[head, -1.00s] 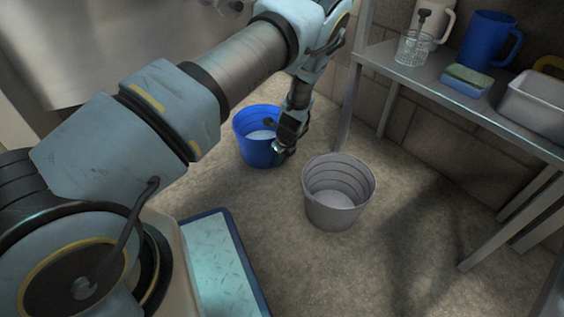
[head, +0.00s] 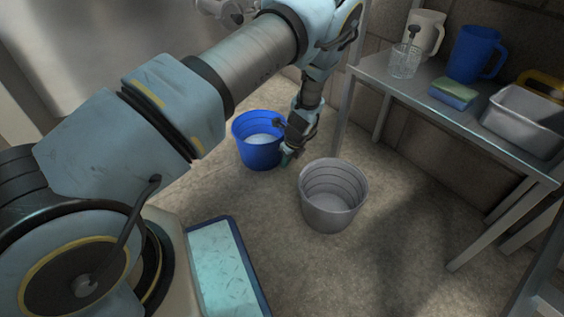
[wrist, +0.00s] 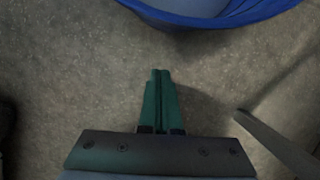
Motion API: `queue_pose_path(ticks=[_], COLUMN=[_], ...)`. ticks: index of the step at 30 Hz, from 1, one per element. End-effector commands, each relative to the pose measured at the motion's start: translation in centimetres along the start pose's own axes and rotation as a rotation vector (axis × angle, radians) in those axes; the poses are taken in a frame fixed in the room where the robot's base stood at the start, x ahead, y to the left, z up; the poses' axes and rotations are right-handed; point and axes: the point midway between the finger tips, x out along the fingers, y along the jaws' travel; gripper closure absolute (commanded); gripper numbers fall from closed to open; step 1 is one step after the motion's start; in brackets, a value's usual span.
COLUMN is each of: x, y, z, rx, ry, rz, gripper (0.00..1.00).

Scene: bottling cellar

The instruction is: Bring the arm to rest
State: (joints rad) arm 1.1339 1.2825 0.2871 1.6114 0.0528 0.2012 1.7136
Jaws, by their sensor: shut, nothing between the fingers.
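My gripper (head: 287,160) hangs low over the floor at the end of my bent arm, between the blue bucket and the grey bucket. In the wrist view its two green fingers (wrist: 160,75) are together with nothing between them. Bare floor shows beneath the fingertips. The blue bucket (head: 258,158) stands just left of my gripper, with something pale inside. Its rim also shows at the top of the wrist view (wrist: 225,18). The grey bucket (head: 330,215) stands to the right and nearer, and looks empty.
A metal table (head: 400,85) stands at the right. On it are a clear beaker (head: 404,62), a white jug (head: 427,32), a blue jug (head: 474,55), a sponge (head: 453,94) and a grey tub (head: 520,122). Open floor (head: 400,240) lies right of the grey bucket.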

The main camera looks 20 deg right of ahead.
Motion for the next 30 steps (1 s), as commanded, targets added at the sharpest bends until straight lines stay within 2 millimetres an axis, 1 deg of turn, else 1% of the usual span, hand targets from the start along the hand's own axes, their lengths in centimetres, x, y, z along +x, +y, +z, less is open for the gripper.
queue_pose_path(ticks=[1, 6, 9, 14, 17, 20, 23, 24, 26, 27, 29, 30], x=[-1.6, -3.8, -4.4, -4.7, -5.2, -7.3, -11.0, -12.7, -15.4, -17.2, -19.8, -21.5], y=[0.0, 0.0, 0.0, 0.0, 0.2, 1.3, 3.6, 4.9, 7.1, 8.6, 11.0, 12.7], z=[0.2, 0.1, 0.1, 0.0, 0.7, 3.0, 6.8, 8.4, 10.8, 12.2, 14.1, 15.2], rx=[0.001, 0.0, 0.0, 0.0, -0.032, -0.163, -0.406, -0.523, -0.705, -0.823, -1.001, -1.117], ry=[0.0, 0.0, 0.0, 0.0, 0.003, 0.018, 0.044, 0.057, 0.075, 0.087, 0.103, 0.112], rz=[-0.001, 0.0, 0.001, 0.001, 0.001, 0.008, 0.022, 0.03, 0.043, 0.053, 0.066, 0.077], gripper=[1.0, 1.0, 1.0, 1.0, 1.0, 1.0, 1.0, 1.0, 1.0, 1.0, 1.0, 1.0])
